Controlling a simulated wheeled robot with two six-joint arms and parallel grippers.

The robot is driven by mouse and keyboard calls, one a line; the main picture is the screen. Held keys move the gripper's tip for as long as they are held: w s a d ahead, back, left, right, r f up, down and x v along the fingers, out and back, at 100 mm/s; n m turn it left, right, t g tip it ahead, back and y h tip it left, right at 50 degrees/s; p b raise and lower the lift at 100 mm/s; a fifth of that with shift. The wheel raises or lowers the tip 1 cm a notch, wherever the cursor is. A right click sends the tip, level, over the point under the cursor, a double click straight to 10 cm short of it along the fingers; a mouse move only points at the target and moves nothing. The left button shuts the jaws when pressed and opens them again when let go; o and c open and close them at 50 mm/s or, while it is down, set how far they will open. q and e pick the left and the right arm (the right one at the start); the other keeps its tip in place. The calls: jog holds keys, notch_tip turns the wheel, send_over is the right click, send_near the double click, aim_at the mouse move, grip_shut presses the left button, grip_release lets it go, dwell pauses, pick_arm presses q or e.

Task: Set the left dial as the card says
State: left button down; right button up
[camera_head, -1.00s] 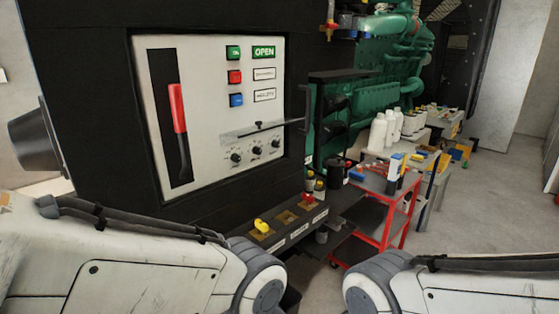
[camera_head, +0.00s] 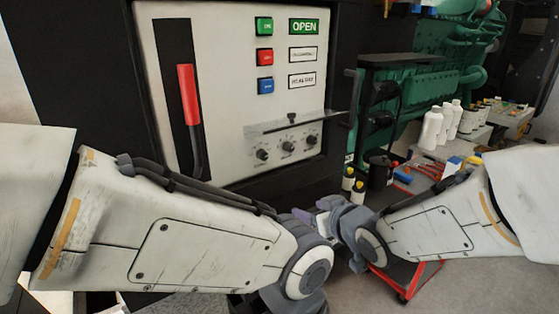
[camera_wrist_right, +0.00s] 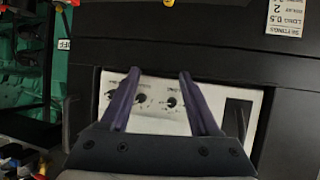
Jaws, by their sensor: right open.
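The left dial (camera_head: 262,154) is a small black knob, leftmost of three on the white panel (camera_head: 225,60). A clear flap (camera_head: 300,124) juts out just above the dials. In the right wrist view the picture is turned over, so the left dial (camera_wrist_right: 172,101) lies to the right of the others, between the finger lines. My right gripper (camera_head: 326,203) is open and empty below and in front of the panel; its purple fingers (camera_wrist_right: 160,73) point toward it, apart from the dial. A white settings card (camera_wrist_right: 287,17) shows "0.5" and "2"; its lines are hardly legible. My left gripper is out of sight.
A red-handled lever (camera_head: 190,95) stands left of the dials. Green, red and blue buttons (camera_head: 265,56) sit above. A black bracket (camera_head: 385,62) stands right of the panel. White bottles (camera_head: 432,128) and a red cart (camera_head: 402,282) are at the right.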

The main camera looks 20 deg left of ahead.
aim_at(265, 158)
jog(key=w+a+r+y+p, duration=0.1)
jog(key=w+a+y, duration=0.1)
jog(key=w+a, duration=0.1)
jog(key=w+a+r+n+y+p, duration=0.1)
jog(key=w+a+r+y, duration=0.1)
jog(key=a, duration=0.3)
jog(key=w+a+r+n+t+y+p, duration=0.1)
jog(key=w+a+r+y+p, duration=0.1)
jog(key=w+a, duration=0.2)
jog(key=shift+a+r, duration=0.15)
jog(key=shift+r, duration=0.1)
jog(key=shift+w+a+f, duration=0.15)
jog(key=shift+w+a, duration=0.2)
jog(key=shift+a, duration=0.15)
grip_shut()
